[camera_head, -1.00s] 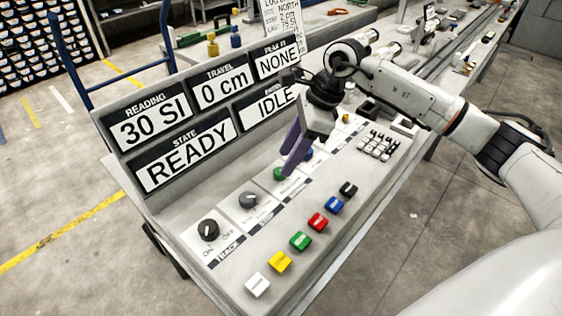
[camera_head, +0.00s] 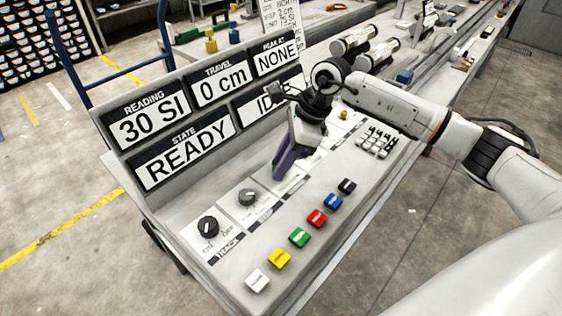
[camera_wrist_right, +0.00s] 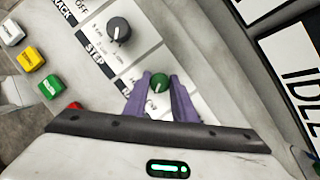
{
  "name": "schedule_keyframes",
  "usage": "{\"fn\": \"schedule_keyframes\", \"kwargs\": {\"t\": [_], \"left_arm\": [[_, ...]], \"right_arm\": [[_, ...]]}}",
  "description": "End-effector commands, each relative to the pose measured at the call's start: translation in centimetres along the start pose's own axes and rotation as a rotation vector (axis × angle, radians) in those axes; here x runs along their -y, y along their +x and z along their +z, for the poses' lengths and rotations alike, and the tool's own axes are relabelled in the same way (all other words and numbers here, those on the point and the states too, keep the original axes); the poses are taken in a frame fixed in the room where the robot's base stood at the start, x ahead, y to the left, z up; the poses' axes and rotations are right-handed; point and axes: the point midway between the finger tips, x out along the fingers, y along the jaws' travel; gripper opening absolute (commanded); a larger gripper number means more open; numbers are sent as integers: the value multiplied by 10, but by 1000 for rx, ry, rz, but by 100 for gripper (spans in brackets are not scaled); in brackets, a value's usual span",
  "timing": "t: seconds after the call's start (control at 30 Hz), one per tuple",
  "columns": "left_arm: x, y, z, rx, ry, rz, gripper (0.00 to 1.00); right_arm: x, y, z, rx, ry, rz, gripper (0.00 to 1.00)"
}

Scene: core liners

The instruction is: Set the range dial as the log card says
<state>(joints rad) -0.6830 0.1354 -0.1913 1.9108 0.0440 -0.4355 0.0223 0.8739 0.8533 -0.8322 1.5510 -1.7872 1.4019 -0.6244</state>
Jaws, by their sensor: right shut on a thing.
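The green range dial (camera_wrist_right: 160,82) sits between the purple fingers of my right gripper (camera_wrist_right: 160,92) in the right wrist view. My right gripper (camera_head: 283,166) is shut on it, and the hand hides the dial in the head view. Its printed scale is partly covered by the fingers, so I cannot read the setting. The log card (camera_head: 284,22) stands behind the display board, cut off at the top, its print too small to read surely. My left gripper is not in view.
The grey step dial (camera_head: 248,197) and black track dial (camera_head: 208,226) are beside it on the console. Coloured buttons, such as the red one (camera_head: 317,217), line the front edge. The display board (camera_head: 184,158) rises behind. A keypad (camera_head: 377,141) is to the right.

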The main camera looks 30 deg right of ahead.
Motion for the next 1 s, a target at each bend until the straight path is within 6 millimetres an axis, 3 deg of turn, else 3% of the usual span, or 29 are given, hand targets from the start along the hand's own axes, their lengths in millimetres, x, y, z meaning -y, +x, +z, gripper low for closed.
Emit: {"fn": "schedule_keyframes", "kwargs": {"t": [0.37, 1.0], "left_arm": [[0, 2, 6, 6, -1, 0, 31], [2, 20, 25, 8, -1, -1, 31]], "right_arm": [[-1, 0, 0, 1, 119, -51, 2], [-3, 2, 2, 5, 649, -273, 2]]}}
